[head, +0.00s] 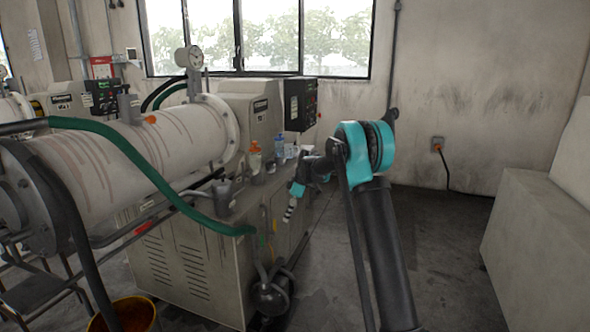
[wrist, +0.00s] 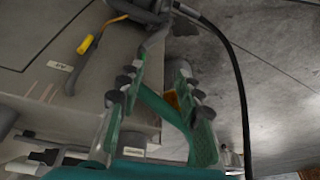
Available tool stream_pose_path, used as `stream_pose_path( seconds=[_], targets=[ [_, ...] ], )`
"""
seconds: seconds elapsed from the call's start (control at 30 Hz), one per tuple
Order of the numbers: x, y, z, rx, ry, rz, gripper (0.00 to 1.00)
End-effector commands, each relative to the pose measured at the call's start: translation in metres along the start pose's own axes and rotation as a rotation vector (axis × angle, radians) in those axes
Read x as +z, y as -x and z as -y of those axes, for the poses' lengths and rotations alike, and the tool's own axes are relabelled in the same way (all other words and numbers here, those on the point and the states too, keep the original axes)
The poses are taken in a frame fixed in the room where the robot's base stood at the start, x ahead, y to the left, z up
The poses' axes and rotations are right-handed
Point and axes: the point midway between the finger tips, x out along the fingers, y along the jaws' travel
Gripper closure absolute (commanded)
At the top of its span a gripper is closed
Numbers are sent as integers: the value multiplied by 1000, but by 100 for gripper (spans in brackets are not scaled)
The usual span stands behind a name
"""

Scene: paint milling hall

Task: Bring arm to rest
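My arm reaches out in the head view, with a dark link and a teal joint. My gripper (head: 289,213) is small there, pointing down beside the right side of the grey machine cabinet (head: 185,262). In the wrist view my gripper (wrist: 161,65) shows two green fingers with dark pads. A gap shows between the fingertips, and I see nothing clamped there. A green strip crosses between the fingers; I cannot tell whether it is a hose or part of the gripper.
A large cylindrical mill (head: 140,150) lies along the cabinet, with a green hose (head: 130,155) over it. A pale block (head: 535,240) stands at right. Floor between is clear.

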Motion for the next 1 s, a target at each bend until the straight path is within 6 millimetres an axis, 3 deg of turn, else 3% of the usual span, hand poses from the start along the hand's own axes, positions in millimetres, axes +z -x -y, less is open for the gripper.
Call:
stream_pose_path(
  seconds=[0.2,0.5,0.73,1.0],
  targets=[
    [45,46,54,78,-232,28,65],
    [111,85,143,193,-547,42,65],
    [162,97,221,286,-784,35,65],
    [223,90,320,398,-1054,5,65]
  ],
)
